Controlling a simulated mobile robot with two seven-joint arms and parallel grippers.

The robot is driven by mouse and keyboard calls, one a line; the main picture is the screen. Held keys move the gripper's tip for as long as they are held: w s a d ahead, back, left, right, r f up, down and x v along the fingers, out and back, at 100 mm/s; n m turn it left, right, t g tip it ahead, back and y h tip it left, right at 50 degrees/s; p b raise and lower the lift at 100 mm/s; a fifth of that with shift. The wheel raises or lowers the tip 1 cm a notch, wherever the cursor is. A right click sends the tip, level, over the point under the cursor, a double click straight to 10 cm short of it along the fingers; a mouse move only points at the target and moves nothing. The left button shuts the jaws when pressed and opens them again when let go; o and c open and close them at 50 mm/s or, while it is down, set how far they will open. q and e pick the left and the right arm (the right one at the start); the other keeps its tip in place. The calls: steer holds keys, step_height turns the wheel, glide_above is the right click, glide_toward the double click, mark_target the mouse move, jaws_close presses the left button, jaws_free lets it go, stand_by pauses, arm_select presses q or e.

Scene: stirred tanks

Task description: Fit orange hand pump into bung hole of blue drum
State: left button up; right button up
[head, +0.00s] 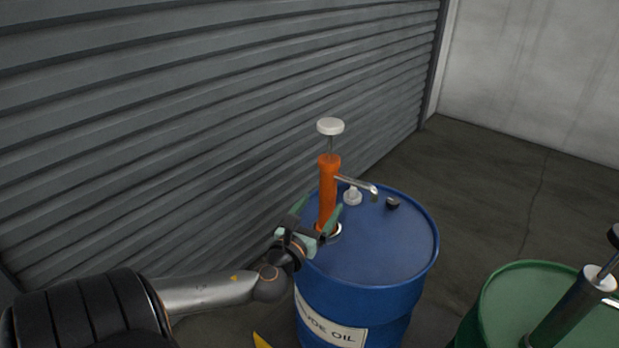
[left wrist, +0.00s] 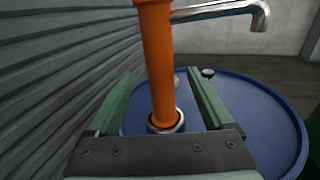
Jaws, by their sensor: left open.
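The orange hand pump (head: 328,190) has a white knob on top and a metal spout pointing right. It stands about upright on the blue drum (head: 385,245), at the left side of the lid. In the left wrist view the pump (left wrist: 159,65) has its lower end within a pale ring (left wrist: 178,123), the bung hole's rim, on the drum lid (left wrist: 255,115). My left gripper (head: 319,222) is open, with its green fingers on either side of the pump's lower body. In the left wrist view the fingers (left wrist: 160,95) show gaps to the pump. My right gripper is not in view.
A white cap (head: 352,196) and a dark cap (head: 393,202) are on the blue lid. A corrugated shutter (head: 200,130) runs close behind on the left. Floor is free behind the drums.

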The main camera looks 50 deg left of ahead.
arm_select(q)
steer(key=shift+v, duration=2.5)
